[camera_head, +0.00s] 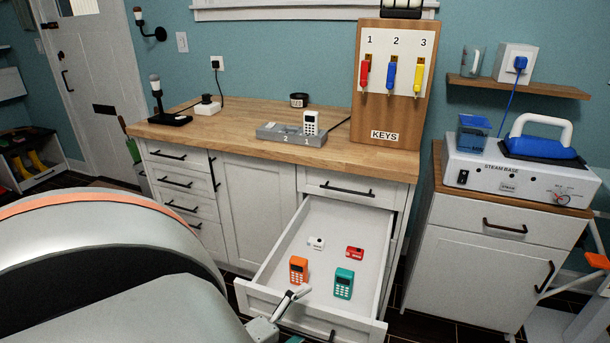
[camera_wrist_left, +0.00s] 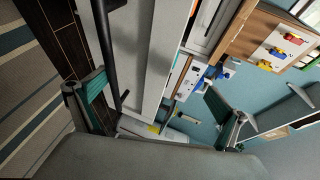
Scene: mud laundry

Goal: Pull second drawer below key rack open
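The key rack (camera_head: 396,75) stands on the wooden counter, with red, blue and yellow keys under the numbers 1, 2 and 3. Below it, the top drawer (camera_head: 342,187) is shut. The second drawer (camera_head: 325,225) is pulled well out, showing several small devices inside. My right gripper is not in view.
An orange phone (camera_head: 298,269) and a teal phone (camera_head: 344,283) lie in the open drawer. To the right, a cabinet (camera_head: 480,250) carries a steam base (camera_head: 500,165) with an iron. Shut drawers (camera_head: 178,183) are on the left. The open drawer blocks the floor before the counter.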

